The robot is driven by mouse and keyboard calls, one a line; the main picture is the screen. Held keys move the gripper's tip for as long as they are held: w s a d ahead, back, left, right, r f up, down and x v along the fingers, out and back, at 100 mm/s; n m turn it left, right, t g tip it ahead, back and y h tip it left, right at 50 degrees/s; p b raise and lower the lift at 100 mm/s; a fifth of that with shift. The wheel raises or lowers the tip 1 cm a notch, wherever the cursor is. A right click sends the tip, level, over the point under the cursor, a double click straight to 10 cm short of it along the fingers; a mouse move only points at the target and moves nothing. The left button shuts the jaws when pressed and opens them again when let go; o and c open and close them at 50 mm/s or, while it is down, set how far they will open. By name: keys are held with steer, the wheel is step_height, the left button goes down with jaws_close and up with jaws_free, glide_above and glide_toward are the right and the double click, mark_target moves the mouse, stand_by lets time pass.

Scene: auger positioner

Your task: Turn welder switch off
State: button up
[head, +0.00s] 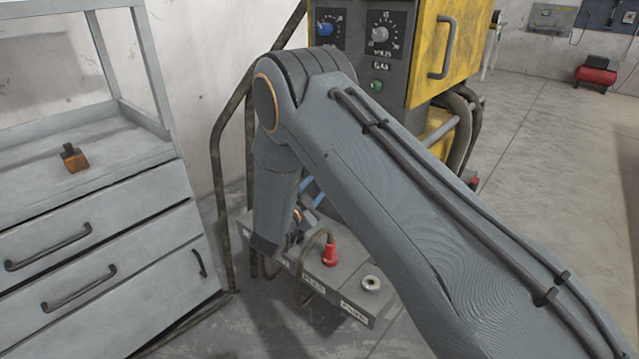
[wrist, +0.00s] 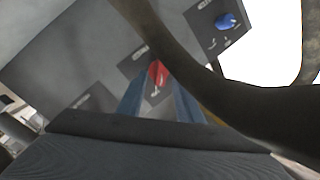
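The welder (head: 455,50) is a yellow cabinet with a dark front panel at the top of the head view. In the wrist view, a red switch (wrist: 156,73) sits on a dark plate on a grey panel. My gripper (wrist: 156,80) has two blue fingers, one on each side of the red switch, with a gap between them. Whether they touch the switch is unclear. In the head view my arm covers part of the welder, and only bits of the blue fingers show low down behind it. The red switch cannot be made out there.
A thick dark curved tube (wrist: 240,105) crosses the wrist view close to the camera. A blue knob (wrist: 226,21) is at upper right. Open floor lies right.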

steer(key=shift+x, duration=1)
steer(key=shift+c, duration=0.2)
jaws_close()
